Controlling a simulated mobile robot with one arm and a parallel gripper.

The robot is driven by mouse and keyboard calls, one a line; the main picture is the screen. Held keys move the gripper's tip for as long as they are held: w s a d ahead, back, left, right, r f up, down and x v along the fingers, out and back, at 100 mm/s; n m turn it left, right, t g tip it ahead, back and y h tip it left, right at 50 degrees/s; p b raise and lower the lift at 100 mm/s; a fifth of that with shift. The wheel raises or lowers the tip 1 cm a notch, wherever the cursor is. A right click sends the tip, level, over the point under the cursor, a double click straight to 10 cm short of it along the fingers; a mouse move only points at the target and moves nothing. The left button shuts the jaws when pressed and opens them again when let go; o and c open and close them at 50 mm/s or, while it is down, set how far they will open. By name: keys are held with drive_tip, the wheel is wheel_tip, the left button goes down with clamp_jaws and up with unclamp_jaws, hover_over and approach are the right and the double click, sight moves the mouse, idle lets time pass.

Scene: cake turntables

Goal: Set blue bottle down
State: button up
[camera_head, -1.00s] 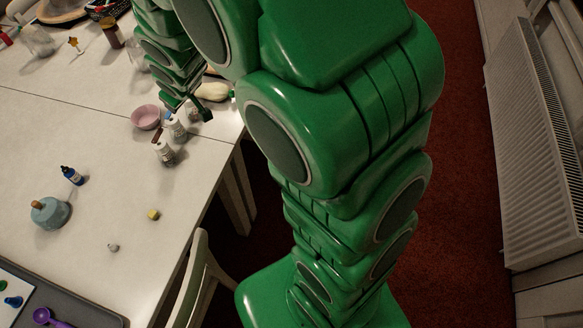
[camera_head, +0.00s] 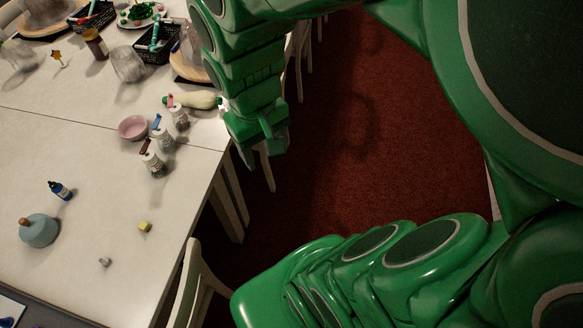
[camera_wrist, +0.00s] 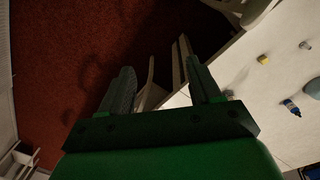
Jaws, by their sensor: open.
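A small dark blue bottle (camera_head: 60,190) with a pale label stands upright on the white table at the left; it also shows in the wrist view (camera_wrist: 291,107). A clear bottle with a blue top (camera_head: 162,134) stands between a brown-topped bottle (camera_head: 152,164) and a pink-topped bottle (camera_head: 179,117). I cannot tell which of these the task calls the blue bottle. My gripper (camera_head: 266,142) appears beyond the table's right edge, over the red floor. In the wrist view its two fingers (camera_wrist: 162,85) are apart, with nothing between them.
A pink bowl (camera_head: 133,127) sits left of the topped bottles. A pale gourd-like item (camera_head: 195,100) lies behind them. A yellow cube (camera_head: 145,226) and a blue-grey domed object (camera_head: 39,232) are nearer. A white chair (camera_head: 197,270) stands at the table's near edge.

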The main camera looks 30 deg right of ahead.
drive_tip(key=s+r+g, duration=0.1)
drive_tip(key=s+r, duration=0.1)
drive_tip(key=s, duration=0.6)
drive_tip(key=shift+s+a+m+g+y, duration=0.15)
drive_tip(key=shift+a+m+g+y, duration=0.15)
drive_tip(key=shift+y, duration=0.1)
idle(0.5)
